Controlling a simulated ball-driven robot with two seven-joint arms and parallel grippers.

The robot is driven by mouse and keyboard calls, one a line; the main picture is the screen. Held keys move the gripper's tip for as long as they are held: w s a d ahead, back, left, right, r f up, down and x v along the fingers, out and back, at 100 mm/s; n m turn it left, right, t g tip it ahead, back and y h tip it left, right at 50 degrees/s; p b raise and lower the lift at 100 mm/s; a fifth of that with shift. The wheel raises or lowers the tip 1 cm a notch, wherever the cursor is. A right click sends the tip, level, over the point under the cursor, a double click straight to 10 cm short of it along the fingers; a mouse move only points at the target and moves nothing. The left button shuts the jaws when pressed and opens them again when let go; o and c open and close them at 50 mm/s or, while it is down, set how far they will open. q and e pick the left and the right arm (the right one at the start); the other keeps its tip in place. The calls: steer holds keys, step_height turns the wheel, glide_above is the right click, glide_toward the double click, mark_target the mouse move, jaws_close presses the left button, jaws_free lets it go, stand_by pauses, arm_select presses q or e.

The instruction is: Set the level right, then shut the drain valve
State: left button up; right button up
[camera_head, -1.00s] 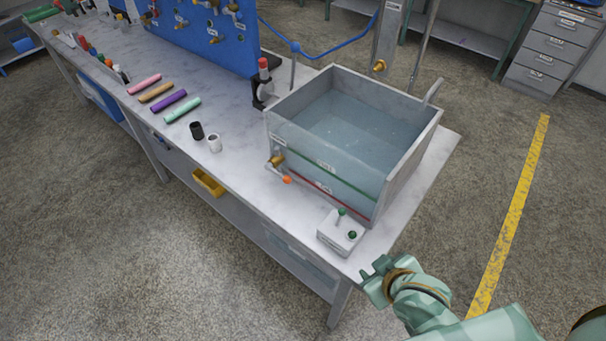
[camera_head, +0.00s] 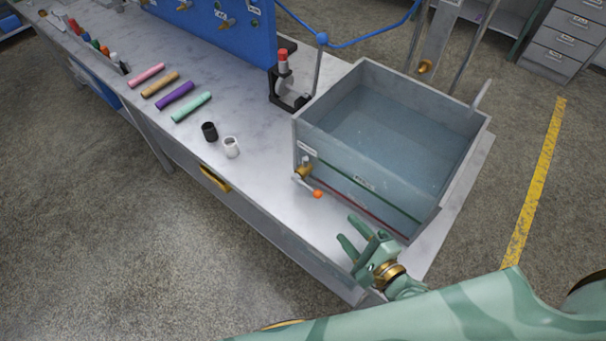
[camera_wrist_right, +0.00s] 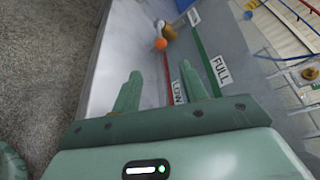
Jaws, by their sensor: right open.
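The tank (camera_head: 468,165) stands at the table's near right end with clear water in it. A green line and a lower red line cross its front; the water surface seems above the green line. In the right wrist view a FULL label (camera_wrist_right: 221,69) sits at the green line. The brass drain valve (camera_head: 304,172), with an orange-tipped lever (camera_head: 317,193), is low on the tank's front left; it also shows in the right wrist view (camera_wrist_right: 168,33). My right gripper (camera_head: 349,228) is open and empty, apart from the valve, below and right of it. My left gripper is out of view.
A brass spout (camera_head: 425,67) hangs beyond the tank. A black stand with a red top (camera_head: 288,90) is left of it. Black (camera_head: 209,131) and white (camera_head: 231,147) fittings and several coloured hose pieces (camera_head: 176,95) lie on the table.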

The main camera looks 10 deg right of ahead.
glide_toward(319, 196)
steer(key=x, duration=0.2)
steer(key=shift+w+f, duration=0.25)
steer(key=shift+w, duration=0.05)
steer(key=b+x, duration=0.2)
steer(key=x, duration=0.6)
steer(key=shift+w+a, duration=0.25)
steer(key=shift+w, duration=0.05)
steer(key=shift+w+a+f, duration=0.1)
steer(key=shift+w+f, duration=0.05)
steer(key=shift+w, duration=0.35)
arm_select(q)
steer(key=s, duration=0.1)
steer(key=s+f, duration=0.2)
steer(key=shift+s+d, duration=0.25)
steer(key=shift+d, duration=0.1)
arm_select(e)
steer(key=shift+a, duration=0.1)
jaws_close()
